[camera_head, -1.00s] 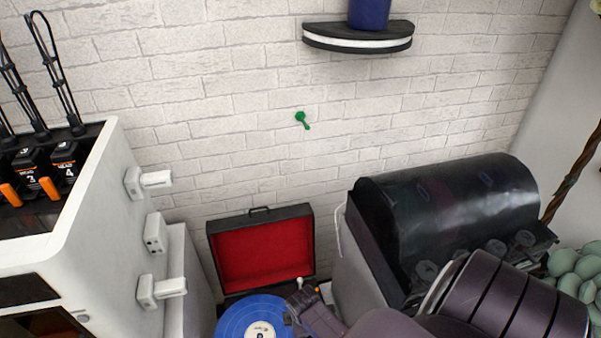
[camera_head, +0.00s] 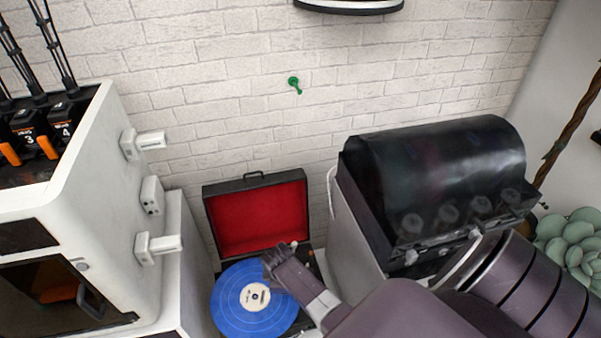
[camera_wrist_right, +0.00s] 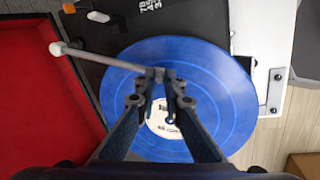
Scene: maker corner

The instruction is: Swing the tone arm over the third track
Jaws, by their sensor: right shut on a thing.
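The turntable is a black case with a raised red-lined lid (camera_head: 258,218) and a blue record (camera_head: 232,300) with a white label. In the right wrist view the blue record (camera_wrist_right: 222,75) lies beneath my right gripper (camera_wrist_right: 160,82). The thin grey tone arm (camera_wrist_right: 105,60) runs from a round white end at upper left to my fingertips, which are shut on its other end above the record. In the head view my right gripper (camera_head: 272,258) is over the record's upper right part. The tone arm is mostly hidden there. My left gripper is not in view.
A white cabinet (camera_head: 120,200) with protruding white fittings stands left of the turntable. A machine with a dark curved cover (camera_head: 440,175) stands to the right. A green hook (camera_head: 294,84) is on the brick wall behind.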

